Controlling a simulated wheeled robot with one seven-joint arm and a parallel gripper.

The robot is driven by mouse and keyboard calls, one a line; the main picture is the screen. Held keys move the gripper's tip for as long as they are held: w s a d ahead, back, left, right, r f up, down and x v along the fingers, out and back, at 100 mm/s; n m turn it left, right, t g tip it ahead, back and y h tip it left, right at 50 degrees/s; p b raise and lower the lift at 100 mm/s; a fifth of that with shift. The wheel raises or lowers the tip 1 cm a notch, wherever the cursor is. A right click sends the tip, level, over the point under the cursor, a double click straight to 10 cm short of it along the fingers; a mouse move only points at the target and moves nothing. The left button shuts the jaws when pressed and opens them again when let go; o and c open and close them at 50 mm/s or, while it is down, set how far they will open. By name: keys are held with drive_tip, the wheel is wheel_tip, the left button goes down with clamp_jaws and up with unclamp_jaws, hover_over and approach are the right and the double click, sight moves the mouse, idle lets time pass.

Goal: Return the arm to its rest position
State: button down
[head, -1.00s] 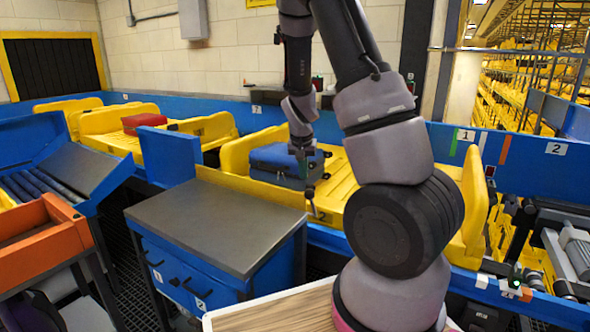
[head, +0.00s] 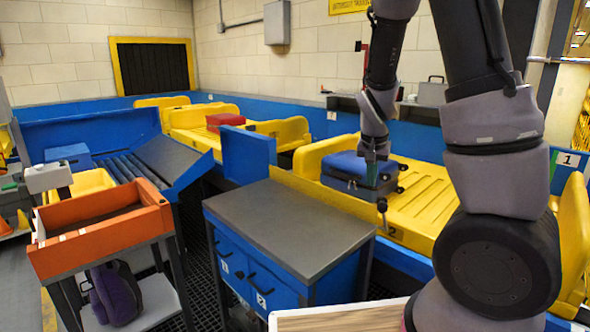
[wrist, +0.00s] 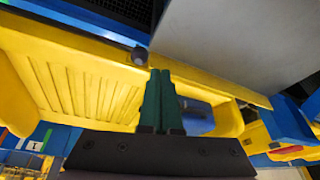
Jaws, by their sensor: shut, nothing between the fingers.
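My arm reaches down from the top right of the head view. My gripper (head: 371,182) has its green fingers shut together with nothing between them. It points down in front of the blue suitcase (head: 345,172), which lies on a yellow conveyor tray (head: 432,205) marked 2. The gripper covers part of the suitcase, and I cannot tell whether they touch. In the wrist view the shut fingers (wrist: 161,75) point over the tray (wrist: 75,80), with the blue suitcase (wrist: 200,118) behind them to the right.
A grey-topped blue cabinet (head: 290,225) stands in front of the conveyor. An orange bin (head: 100,228) on a stand is at the left, beside a roller chute (head: 150,165). A red case (head: 225,122) lies on a farther yellow tray. A wooden board (head: 340,319) is at the bottom edge.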

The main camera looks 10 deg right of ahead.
drive_tip(key=s+a+r+n+t+y, duration=0.1)
drive_tip(key=s+a+r+y, duration=0.1)
drive_tip(key=s+r, duration=0.7)
drive_tip(key=s+a+r+n+t+y, duration=0.1)
drive_tip(key=s+a+r+t, duration=0.1)
drive_tip(key=s+r, duration=0.8)
wheel_tip(320, 180, up, 4)
drive_tip(key=shift+s+a+r+t+y, duration=0.15)
drive_tip(key=shift+s+a+t+y, duration=0.2)
drive_tip(key=shift+a, duration=0.3)
drive_tip(key=shift+w+d, duration=0.1)
drive_tip(key=shift+d, duration=0.05)
